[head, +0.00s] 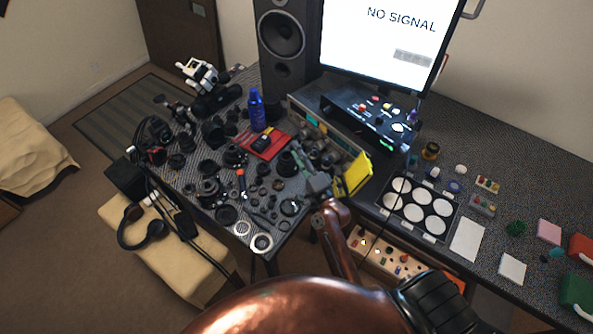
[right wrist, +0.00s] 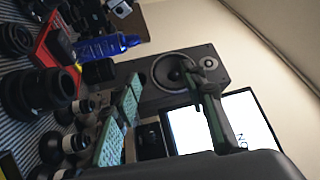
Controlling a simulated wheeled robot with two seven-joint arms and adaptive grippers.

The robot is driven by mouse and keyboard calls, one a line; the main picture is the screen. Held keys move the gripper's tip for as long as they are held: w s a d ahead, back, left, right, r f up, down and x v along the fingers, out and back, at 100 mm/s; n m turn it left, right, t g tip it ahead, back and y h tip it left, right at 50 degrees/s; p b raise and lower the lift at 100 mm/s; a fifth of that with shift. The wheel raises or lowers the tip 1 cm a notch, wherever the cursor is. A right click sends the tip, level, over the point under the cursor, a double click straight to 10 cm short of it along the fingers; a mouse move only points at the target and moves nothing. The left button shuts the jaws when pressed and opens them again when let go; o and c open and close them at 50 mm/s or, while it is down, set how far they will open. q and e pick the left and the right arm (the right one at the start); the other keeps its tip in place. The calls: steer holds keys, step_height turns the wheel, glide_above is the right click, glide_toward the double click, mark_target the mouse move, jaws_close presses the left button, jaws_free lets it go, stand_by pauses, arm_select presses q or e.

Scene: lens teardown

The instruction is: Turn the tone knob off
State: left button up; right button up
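A dark control box (head: 372,118) with several small coloured knobs and a green light stands below the monitor in the head view. A pale panel (head: 385,262) with several knobs sits lower, under the right-hand table's edge. I cannot read labels, so I cannot tell which knob is the tone knob. My right gripper (head: 318,184) is over the front right part of the parts table, left of the yellow object and apart from both panels. Its fingers are too small to judge. In the right wrist view a dark finger-like part (right wrist: 211,105) crosses before the speaker and monitor. My left gripper is not in view.
A monitor (head: 378,42) reading "NO SIGNAL" and a speaker (head: 283,40) stand behind. A yellow object (head: 354,175) is close to my right gripper. Several lens parts crowd the left table. A tray of white discs (head: 401,222) lies on the right table.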

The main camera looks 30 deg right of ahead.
steer(key=s+a+f+n+g+y, duration=0.2)
steer(key=s+f+n+g, duration=0.1)
steer(key=f+n, duration=0.1)
steer(key=shift+s+f+n, duration=0.35)
steer(key=shift+f+n, duration=0.05)
steer(key=shift+a, duration=0.1)
